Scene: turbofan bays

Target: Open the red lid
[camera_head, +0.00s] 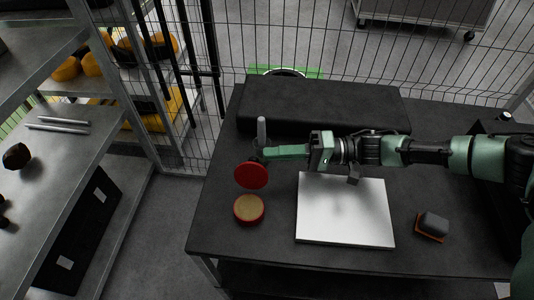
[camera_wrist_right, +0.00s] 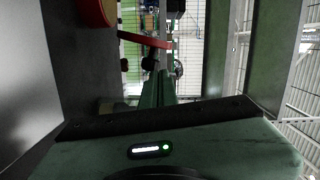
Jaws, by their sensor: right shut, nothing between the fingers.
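The red lid (camera_head: 251,175) shows as a red disc just behind the round red container (camera_head: 249,209), off its top. The container's tan top is uncovered. In the wrist view the lid (camera_wrist_right: 145,40) is a thin red strip seen nearly edge-on, and part of the container (camera_wrist_right: 97,12) shows at the upper left. My right gripper (camera_head: 262,155) reaches in from the right, its fingertips just behind the lid's upper edge. It is shut and empty; its fingers also show in the wrist view (camera_wrist_right: 158,88). I cannot tell whether it touches the lid. My left gripper is not in view.
A pale square plate (camera_head: 345,222) lies right of the container on the dark table (camera_head: 290,262). A dark block on an orange base (camera_head: 432,225) sits further right. A long black case (camera_head: 325,106) lies behind my arm. A grey cylinder (camera_head: 261,130) stands beyond the gripper.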

